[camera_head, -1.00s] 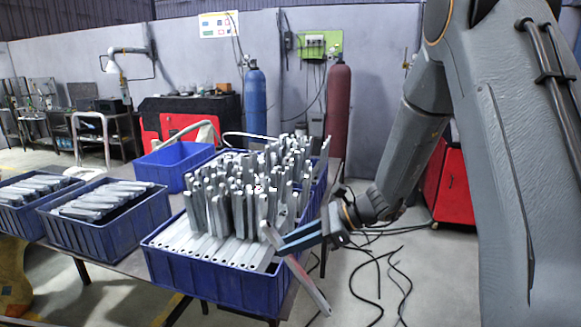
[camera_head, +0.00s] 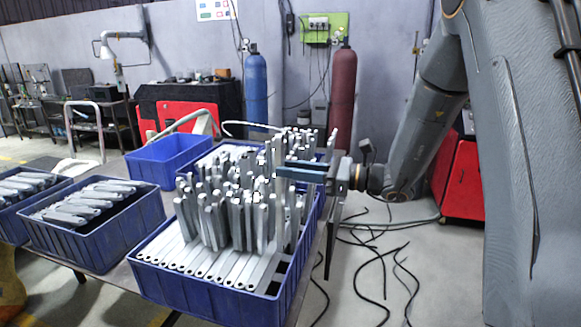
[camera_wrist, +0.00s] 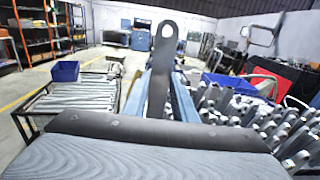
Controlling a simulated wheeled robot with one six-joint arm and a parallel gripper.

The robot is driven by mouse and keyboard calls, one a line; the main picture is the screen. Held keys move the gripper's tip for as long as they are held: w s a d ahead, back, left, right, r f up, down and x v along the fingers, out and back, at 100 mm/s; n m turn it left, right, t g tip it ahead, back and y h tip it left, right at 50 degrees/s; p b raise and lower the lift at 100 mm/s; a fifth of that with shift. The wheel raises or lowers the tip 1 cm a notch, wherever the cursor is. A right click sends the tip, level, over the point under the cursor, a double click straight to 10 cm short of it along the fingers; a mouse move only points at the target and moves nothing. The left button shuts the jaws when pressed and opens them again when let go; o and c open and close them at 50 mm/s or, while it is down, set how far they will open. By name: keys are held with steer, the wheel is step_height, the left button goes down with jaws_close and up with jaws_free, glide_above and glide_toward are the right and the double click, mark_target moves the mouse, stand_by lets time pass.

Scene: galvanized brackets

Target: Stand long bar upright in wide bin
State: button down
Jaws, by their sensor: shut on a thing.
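The wide blue bin (camera_head: 190,292) stands at the front of the table. A row of flat grey bars (camera_head: 215,267) lies along its front, with a dense cluster of upright bars (camera_head: 215,215) behind. My gripper (camera_head: 280,172) is over the bin's right part, its blue fingers pointing left at the height of the bar tops. It is shut on a long grey bar, clear in the wrist view (camera_wrist: 161,62) as near upright, with a hole in its top end. In the head view the held bar blends with the standing bars, and I cannot tell where its lower end is.
Two blue bins of lying bars (camera_head: 100,240) (camera_head: 15,230) stand to the left. An emptier blue bin (camera_head: 165,165) is behind. Close-packed bars crowd the fingers. Black cables (camera_head: 375,275) lie on the floor at right.

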steer(key=shift+d+f+b, duration=0.15)
steer(key=shift+f+b, duration=5.65)
steer(key=shift+f, duration=3.45)
steer(key=c, duration=1.4)
jaws_free()
steer(key=shift+o, duration=0.2)
steer(key=shift+f, duration=0.1)
steer(key=b, duration=0.2)
glide_toward(284, 228)
steer(key=shift+s+d, duration=0.1)
steer(key=shift+s, duration=0.15)
